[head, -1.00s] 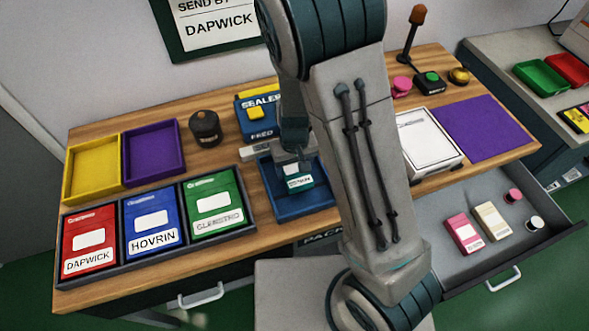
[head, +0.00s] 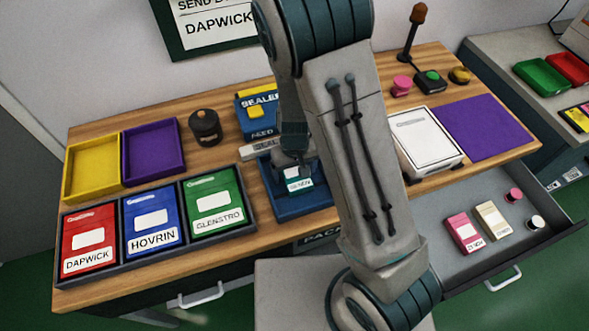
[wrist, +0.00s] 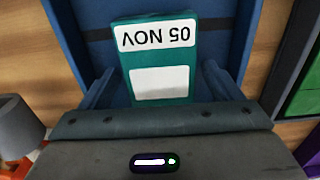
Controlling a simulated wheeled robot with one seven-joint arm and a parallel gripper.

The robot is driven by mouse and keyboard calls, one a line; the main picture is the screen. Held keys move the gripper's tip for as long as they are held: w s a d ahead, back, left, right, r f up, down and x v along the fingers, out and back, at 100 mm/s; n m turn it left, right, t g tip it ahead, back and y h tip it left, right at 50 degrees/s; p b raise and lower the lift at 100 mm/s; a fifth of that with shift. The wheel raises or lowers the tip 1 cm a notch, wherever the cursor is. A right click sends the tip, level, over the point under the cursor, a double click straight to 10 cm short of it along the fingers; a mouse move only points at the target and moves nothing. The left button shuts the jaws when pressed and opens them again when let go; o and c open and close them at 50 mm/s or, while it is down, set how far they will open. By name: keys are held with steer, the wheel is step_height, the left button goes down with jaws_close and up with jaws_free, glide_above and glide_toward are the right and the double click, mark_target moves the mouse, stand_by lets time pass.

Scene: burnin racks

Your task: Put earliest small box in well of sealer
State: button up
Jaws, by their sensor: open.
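A teal small box (head: 299,183) with a white label lies in the well of the blue sealer (head: 305,206). In the wrist view the box (wrist: 160,58) shows the label "05 NOV", upside down, and a blank white patch. My gripper (head: 295,167) is over the well, open, with one finger on each side of the box's near end. Contact between fingers and box cannot be told. A pink small box (head: 463,232) and a cream small box (head: 492,220) lie in the open drawer; their labels are too small to read surely.
Red (head: 88,240), blue (head: 152,220) and green (head: 214,206) labelled cartons stand left of the well. Yellow (head: 92,168) and purple (head: 153,150) trays and a dark knobbed pot (head: 205,127) stand behind. A white box (head: 427,139) and purple mat (head: 487,129) are right.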

mark_target(295, 172)
step_height(295, 172, up, 12)
steer(key=r+p, duration=0.1)
steer(key=s+d+r+m+t, duration=0.3)
steer(key=s+d+r, duration=0.9)
steer(key=r, duration=0.2)
steer(key=shift+s+r, duration=0.3)
steer(key=shift+s, duration=0.1)
